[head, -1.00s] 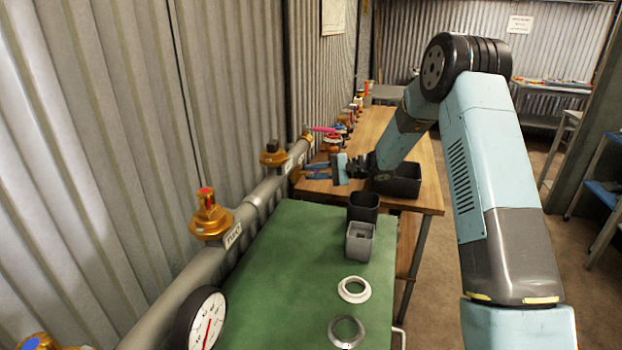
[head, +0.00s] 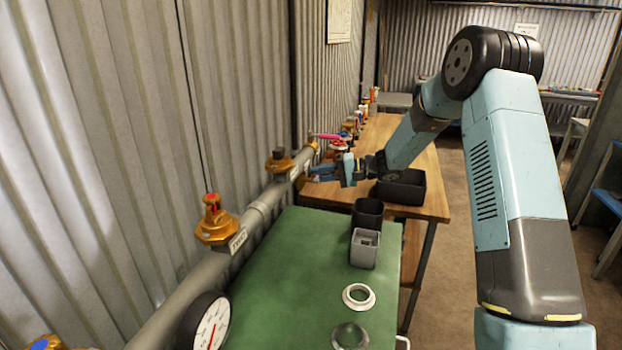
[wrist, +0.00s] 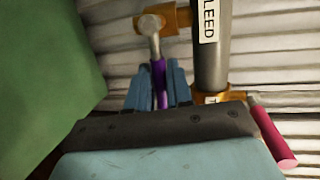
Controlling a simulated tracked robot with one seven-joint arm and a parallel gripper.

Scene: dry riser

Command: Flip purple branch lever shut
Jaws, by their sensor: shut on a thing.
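The purple branch lever (wrist: 160,86) shows in the wrist view as a narrow handle running down from a silver pivot on a brass fitting (wrist: 178,18). My gripper (wrist: 153,88) has its two blue fingers on either side of the lever and is shut on it. The lever's lower end is hidden behind my gripper body. The lever lies beside the grey pipe (wrist: 211,65) labelled "BLEED", roughly along it. In the head view my gripper (head: 322,173) is small, beside the pipe at the near end of the wooden bench, and the lever is hard to make out.
A pink-red lever (wrist: 272,138) lies close to my gripper's right in the wrist view. Brass valves (head: 214,222) line the pipe along the corrugated wall. A black bin (head: 402,190) sits under my forearm. Cups and rings stand on the green table (head: 290,265).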

